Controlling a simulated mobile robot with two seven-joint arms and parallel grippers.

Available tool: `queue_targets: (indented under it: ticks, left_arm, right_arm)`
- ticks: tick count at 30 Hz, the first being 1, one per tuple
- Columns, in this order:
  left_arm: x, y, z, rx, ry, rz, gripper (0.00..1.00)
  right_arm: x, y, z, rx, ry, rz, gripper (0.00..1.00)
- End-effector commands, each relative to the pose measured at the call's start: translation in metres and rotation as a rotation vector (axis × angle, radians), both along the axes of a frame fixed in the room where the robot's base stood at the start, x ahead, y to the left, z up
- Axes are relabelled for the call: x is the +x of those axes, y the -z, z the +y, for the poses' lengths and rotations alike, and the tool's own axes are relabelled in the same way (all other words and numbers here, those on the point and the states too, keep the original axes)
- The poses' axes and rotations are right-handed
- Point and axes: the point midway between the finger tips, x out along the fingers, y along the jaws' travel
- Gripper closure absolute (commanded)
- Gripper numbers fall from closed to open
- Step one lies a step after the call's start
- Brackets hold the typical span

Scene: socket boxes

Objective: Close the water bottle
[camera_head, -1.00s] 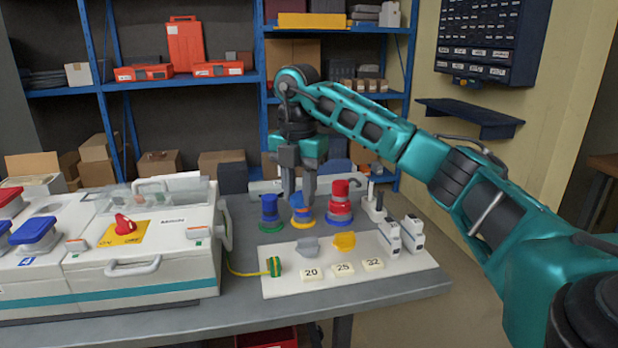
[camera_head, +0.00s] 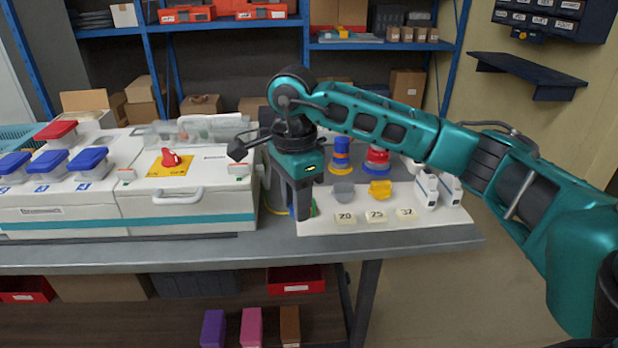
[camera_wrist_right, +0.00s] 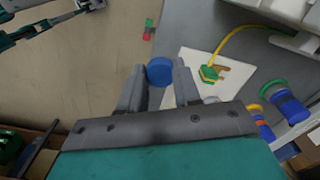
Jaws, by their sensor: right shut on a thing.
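My right gripper (camera_head: 302,208) points down at the front of the white board, near the bench's front edge. In the right wrist view its fingers (camera_wrist_right: 159,78) are shut on a round blue cap (camera_wrist_right: 160,70), held at the fingertips. The cap is hidden in the head view. No water bottle can be made out in either view. A teal arm with a grey end, seemingly my left gripper (camera_wrist_right: 92,5), shows at the top left of the wrist view; its jaws are cut off and too small to read.
The white board (camera_head: 425,218) holds a blue-and-orange stack (camera_head: 341,155), a red stack (camera_head: 377,160), a grey block (camera_head: 343,192), a yellow block (camera_head: 380,189) and number tiles (camera_head: 376,216). A white machine (camera_head: 190,205) stands to the left. The bench's front strip (camera_head: 250,255) is clear.

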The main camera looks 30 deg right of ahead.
Motion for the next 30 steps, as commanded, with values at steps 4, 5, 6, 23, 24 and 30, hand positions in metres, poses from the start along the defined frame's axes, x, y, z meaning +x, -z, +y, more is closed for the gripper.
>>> queue_targets:
  ticks: [4, 5, 6, 23, 24, 30]
  left_arm:
    - [0.000, 0.000, 0.000, 0.000, 0.000, 0.001, 0.05]
    - [0.000, 0.000, 0.000, 0.000, 0.000, 0.001, 0.05]
    - [0.000, 0.000, 0.000, 0.000, 0.000, 0.001, 0.05]
    - [-0.001, 0.001, 0.000, -0.001, 0.000, 0.002, 0.05]
    - [-0.001, 0.001, 0.000, -0.001, 0.000, 0.003, 0.05]
    - [-0.001, 0.001, 0.000, -0.001, 0.000, 0.003, 0.05]
  right_arm:
    - [-0.011, 0.012, 0.019, 0.000, -0.404, 0.004, 0.95]
    - [-0.013, 0.014, 0.023, 0.001, -0.486, 0.005, 0.95]
    - [-0.016, 0.017, 0.028, 0.001, -0.595, 0.004, 0.95]
    - [-0.048, 0.040, 0.072, 0.006, -1.629, 0.007, 0.95]
    - [-0.048, 0.040, 0.073, 0.006, -1.643, 0.006, 0.95]
    - [-0.048, 0.040, 0.073, 0.006, -1.654, 0.006, 0.95]
